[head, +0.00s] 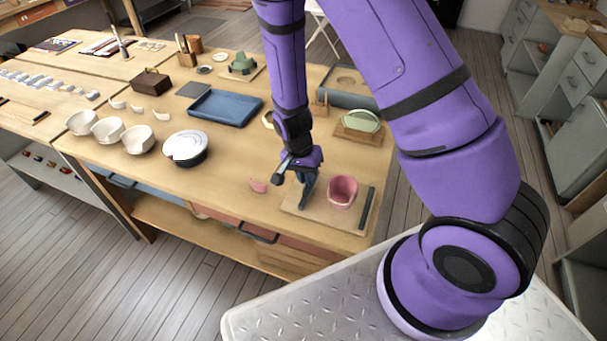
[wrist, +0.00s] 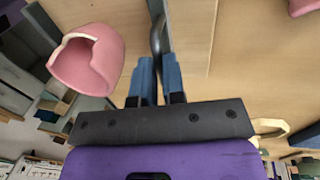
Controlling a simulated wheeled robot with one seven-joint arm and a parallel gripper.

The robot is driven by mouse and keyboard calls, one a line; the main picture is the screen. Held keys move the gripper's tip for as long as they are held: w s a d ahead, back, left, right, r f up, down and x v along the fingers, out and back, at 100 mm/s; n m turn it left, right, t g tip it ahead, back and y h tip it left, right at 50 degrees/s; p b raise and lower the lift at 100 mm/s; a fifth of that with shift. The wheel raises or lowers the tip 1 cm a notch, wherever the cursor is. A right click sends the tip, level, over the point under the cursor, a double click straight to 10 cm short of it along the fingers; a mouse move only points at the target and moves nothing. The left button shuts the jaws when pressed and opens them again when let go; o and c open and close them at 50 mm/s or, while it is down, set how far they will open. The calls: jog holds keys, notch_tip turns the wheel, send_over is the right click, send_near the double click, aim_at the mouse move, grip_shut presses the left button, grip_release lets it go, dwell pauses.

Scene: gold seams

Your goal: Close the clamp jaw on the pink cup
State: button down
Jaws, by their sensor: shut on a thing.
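The pink cup (head: 342,192) stands on a wooden clamp board (head: 325,222). A piece is broken from its rim, which shows in the wrist view (wrist: 88,62). A dark upright bar (head: 367,208) stands on the board to the right of the cup. My gripper (head: 306,190) is at the board's left side. Its blue fingers (wrist: 157,78) are shut on the dark clamp jaw (wrist: 157,25), a thin upright plate. The jaw is apart from the cup, with a gap of bare board between them. The fingers partly hide the jaw.
A pink shard (head: 258,186) lies on the table left of the board. A green piece on a wooden block (head: 359,122) stands behind the cup. A white-topped round pot (head: 186,147), a blue tray (head: 225,108) and white bowls (head: 138,138) are farther left.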

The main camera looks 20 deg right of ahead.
jog(key=c, duration=1.2)
grip_release()
notch_tip(320, 180, up, 11)
jog(key=w+a, duration=0.1)
jog(key=shift+w+a+f, duration=0.2)
jog(key=shift+w+a, duration=0.05)
